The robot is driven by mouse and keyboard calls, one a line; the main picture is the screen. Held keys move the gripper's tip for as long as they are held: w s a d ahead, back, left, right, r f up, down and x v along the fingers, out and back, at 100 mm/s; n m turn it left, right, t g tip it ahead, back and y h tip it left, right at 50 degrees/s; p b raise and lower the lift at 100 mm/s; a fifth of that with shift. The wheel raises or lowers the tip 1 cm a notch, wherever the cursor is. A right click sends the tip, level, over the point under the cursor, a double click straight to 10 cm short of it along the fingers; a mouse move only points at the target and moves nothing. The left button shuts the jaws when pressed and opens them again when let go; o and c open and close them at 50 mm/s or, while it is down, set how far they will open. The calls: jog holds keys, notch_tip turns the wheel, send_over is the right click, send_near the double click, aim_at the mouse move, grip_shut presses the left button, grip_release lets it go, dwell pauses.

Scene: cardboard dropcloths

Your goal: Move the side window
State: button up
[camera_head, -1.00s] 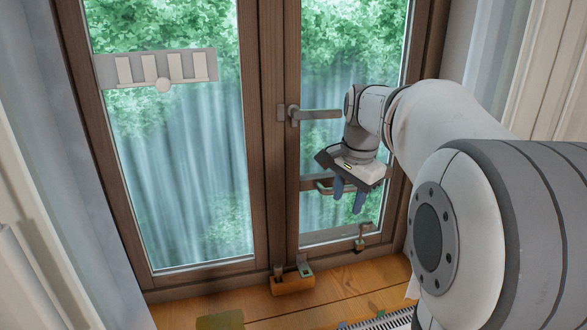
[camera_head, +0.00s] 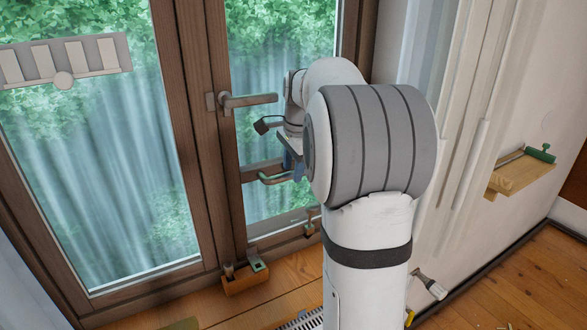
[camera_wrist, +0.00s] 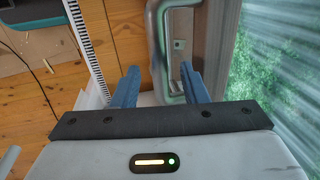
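The side window (camera_head: 285,45) is the right-hand glazed sash in a brown wooden frame. It looks closed in the head view. My gripper (camera_head: 294,168) is beside the pull handle's right end, partly hidden by my arm. In the wrist view my gripper (camera_wrist: 160,72) has its two blue fingers apart. The handle's bar lies between them, nearer the right finger; contact is unclear.
A wooden block with small items (camera_head: 245,282) stands on the floor below the sashes. A small stand (camera_head: 310,225) is near the right sash's bottom. A brush (camera_head: 430,286) lies by the right wall, below a wooden shelf (camera_head: 520,176). A left sash (camera_head: 90,150) adjoins.

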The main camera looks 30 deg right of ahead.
jog(key=shift+w+f, duration=0.1)
jog(key=shift+f, duration=0.35)
jog(key=shift+c, duration=0.4)
grip_shut()
